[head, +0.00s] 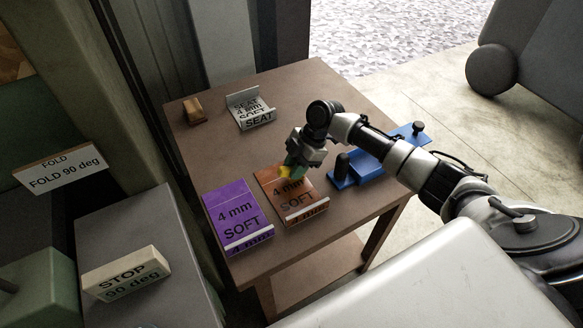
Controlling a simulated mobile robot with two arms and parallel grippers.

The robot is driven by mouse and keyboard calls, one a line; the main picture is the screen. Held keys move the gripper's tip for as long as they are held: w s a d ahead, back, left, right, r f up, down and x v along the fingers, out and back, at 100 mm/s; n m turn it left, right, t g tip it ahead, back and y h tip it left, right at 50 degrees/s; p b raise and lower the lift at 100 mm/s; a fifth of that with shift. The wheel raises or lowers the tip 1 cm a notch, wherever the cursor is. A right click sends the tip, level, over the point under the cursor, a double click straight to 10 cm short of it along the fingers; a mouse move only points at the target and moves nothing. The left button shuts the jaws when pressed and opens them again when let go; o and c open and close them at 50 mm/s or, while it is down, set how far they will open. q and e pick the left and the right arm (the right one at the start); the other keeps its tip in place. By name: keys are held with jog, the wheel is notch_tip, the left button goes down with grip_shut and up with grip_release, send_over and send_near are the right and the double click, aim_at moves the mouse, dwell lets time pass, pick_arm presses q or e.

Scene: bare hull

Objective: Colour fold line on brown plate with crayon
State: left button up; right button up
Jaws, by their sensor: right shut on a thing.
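The brown plate (282,202) lies on the table, marked "4 mm SOFT", with a pale lettered strip along its front edge. My right gripper (292,166) is over the plate's far end, its fingers pointing down. It is shut on the crayon (286,173), of which a small yellow part shows at the fingertips. I cannot tell whether the crayon touches the plate. The gripper and lettering make the fold line hard to pick out. My left gripper is not in view.
A purple plate (226,206) lies left of the brown one. A blue tool (368,165) with black knobs stands to the right. A grey seat block (244,99) and small brown block (193,110) sit at the table's back. A STOP block (128,276) is at lower left.

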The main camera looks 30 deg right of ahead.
jog(key=shift+a+p, duration=0.4)
jog(key=shift+a, duration=0.85)
jog(key=shift+s+a+f+p, duration=0.1)
jog(key=shift+a+p, duration=0.15)
jog(key=shift+a, duration=1.2)
jog(key=shift+s+a+p, duration=0.1)
jog(key=shift+a+p, duration=0.1)
jog(key=shift+a, duration=2.55)
jog(key=shift+r+p, duration=0.2)
jog(key=shift+p, duration=0.1)
notch_tip(320, 180, up, 7)
jog(key=p, duration=0.5)
jog(key=shift+p, duration=0.35)
jog(key=shift+f, duration=0.15)
jog(key=shift+f+b, duration=2.25)
jog(key=shift+f, duration=0.65)
